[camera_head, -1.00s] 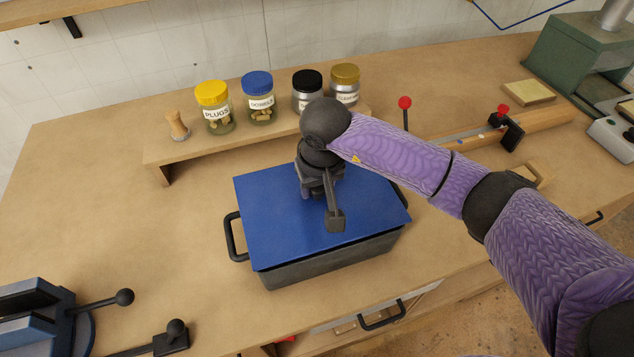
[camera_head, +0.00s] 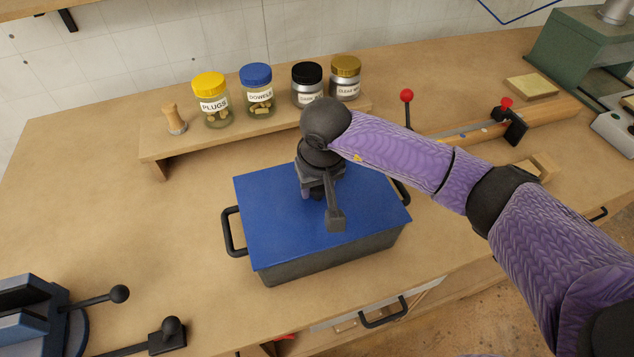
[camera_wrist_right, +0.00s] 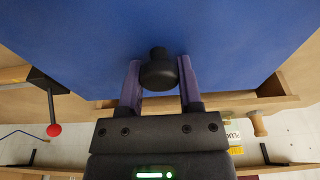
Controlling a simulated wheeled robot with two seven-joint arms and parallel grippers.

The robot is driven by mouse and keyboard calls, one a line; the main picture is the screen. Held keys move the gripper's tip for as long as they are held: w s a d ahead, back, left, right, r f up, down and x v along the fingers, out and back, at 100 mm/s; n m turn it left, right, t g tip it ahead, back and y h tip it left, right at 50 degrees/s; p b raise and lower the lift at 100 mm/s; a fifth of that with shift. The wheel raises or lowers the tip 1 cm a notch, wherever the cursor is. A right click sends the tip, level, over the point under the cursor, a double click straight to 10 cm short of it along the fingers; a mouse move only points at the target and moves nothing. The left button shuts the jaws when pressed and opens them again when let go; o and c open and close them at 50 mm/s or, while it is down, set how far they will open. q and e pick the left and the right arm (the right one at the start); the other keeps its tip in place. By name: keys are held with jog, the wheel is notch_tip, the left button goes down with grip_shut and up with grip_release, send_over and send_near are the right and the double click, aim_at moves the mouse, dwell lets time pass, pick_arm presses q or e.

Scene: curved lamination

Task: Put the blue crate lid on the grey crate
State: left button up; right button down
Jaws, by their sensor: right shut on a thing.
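The blue crate lid (camera_head: 275,225) lies over the top of the grey crate (camera_head: 330,260) in the head view. The lid covers the crate's opening, and the crate's grey front wall and black side handles show below and beside it. Whether the lid is fully seated cannot be told. My right gripper (camera_head: 318,193) is above the lid, pointing down. In the wrist view my right gripper (camera_wrist_right: 160,85) is shut on the lid's black knob (camera_wrist_right: 158,68), with a purple finger on each side. The blue lid (camera_wrist_right: 70,40) fills the upper wrist view. My left gripper is not in view.
A low wooden shelf (camera_head: 200,148) behind the crate holds jars such as the yellow-capped one (camera_head: 213,105). A blue vise (camera_head: 35,310) stands front left. A red-knobbed lever (camera_head: 406,97) is at the back right.

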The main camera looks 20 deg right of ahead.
jog(key=shift+c, duration=1)
grip_release()
